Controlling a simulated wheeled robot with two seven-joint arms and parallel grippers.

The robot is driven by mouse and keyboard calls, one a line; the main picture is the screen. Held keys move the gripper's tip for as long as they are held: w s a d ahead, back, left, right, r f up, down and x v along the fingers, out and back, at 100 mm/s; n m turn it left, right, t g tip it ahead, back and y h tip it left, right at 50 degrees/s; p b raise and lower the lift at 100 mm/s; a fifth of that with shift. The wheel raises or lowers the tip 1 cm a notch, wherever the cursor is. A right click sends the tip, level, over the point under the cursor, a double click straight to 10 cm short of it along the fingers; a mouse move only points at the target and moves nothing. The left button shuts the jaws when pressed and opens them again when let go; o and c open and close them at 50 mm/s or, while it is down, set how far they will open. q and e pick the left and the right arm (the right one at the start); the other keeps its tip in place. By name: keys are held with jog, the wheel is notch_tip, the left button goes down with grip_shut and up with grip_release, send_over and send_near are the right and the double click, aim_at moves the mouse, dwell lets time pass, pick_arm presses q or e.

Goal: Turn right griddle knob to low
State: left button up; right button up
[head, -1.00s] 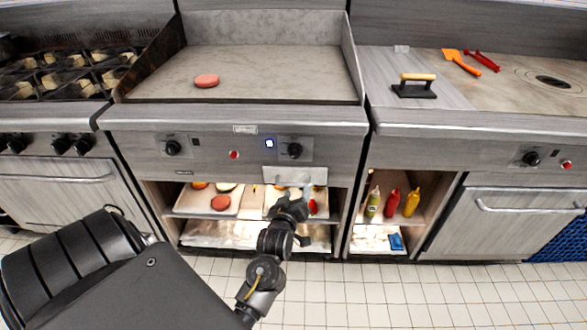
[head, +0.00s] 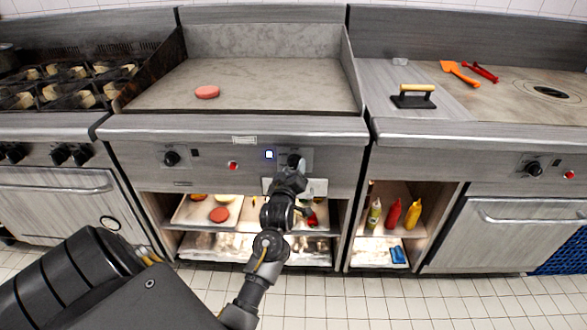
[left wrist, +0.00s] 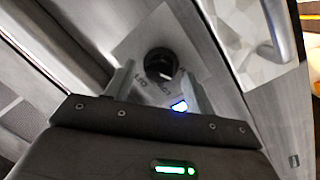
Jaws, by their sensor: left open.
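The right griddle knob (head: 294,159) is a round black dial on the griddle's front panel, partly covered by my left gripper in the head view. In the left wrist view the knob (left wrist: 160,63) shows with a pale pointer mark and printed labels around it. My left gripper (head: 291,175) is in front of the panel, just below the knob. In the left wrist view its fingers (left wrist: 158,84) are open, one to each side below the knob, with nothing between them. I cannot tell whether they touch the panel. My right gripper is out of view.
A lit blue indicator (head: 269,155) sits left of the knob, with a red light (head: 233,166) and the left knob (head: 171,158) farther left. A pink patty (head: 207,92) lies on the griddle (head: 270,85). Trays of food (head: 181,216) and sauce bottles (head: 394,213) stand on shelves below.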

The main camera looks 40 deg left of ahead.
pick_arm(q)
jog(key=shift+w+a, duration=0.4)
jog(key=shift+w, duration=0.2)
jog(key=c, duration=0.8)
